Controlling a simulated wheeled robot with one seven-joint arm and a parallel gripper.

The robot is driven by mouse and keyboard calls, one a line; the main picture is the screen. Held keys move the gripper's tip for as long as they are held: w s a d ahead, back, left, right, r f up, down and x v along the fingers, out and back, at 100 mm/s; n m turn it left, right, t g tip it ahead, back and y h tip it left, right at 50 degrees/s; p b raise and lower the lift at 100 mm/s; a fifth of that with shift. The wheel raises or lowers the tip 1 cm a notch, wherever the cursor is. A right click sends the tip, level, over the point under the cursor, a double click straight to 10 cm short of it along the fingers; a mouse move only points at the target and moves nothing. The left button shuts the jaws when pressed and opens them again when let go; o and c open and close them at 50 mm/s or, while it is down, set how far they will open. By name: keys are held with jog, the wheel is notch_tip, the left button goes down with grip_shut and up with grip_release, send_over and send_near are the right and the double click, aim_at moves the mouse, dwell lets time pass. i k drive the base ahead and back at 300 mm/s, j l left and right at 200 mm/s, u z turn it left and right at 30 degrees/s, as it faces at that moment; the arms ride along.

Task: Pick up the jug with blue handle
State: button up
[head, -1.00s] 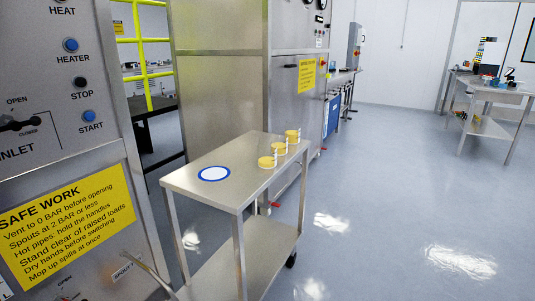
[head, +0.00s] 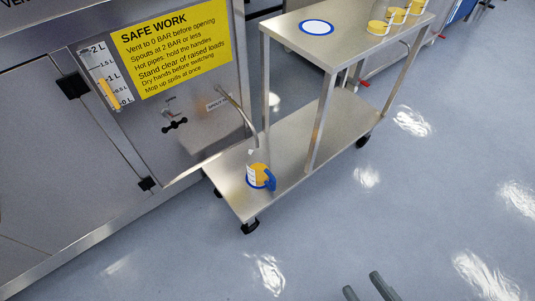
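The jug with blue handle (head: 257,175) stands upright on the lower shelf of a steel cart, near its left end. It has a clear body with markings and yellow-orange content, and the handle faces right. A bent metal spout (head: 240,111) comes out of the panel and ends just above the jug. My gripper (head: 366,286) shows only as two grey fingertips at the bottom edge. They are apart with bare floor between them, well below and right of the jug.
The cart's lower shelf (head: 312,140) is otherwise bare. A cart leg (head: 320,121) rises right of the jug. The top shelf (head: 350,25) holds a blue-rimmed white disc (head: 316,27) and yellow cups (head: 378,27). The floor in front is clear.

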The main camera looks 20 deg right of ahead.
aim_at(259, 174)
jog(key=i+j, duration=0.15)
jog(key=j, duration=0.25)
jog(key=i+j, duration=0.15)
jog(key=j, duration=0.25)
jog(key=i+j+z, duration=0.1)
jog(key=j, duration=0.3)
jog(key=i+j, duration=0.2)
jog(key=j, duration=0.2)
jog(key=i+j+z, duration=0.1)
jog(key=j, duration=0.3)
jog(key=i+j, duration=0.15)
jog(key=j, duration=0.25)
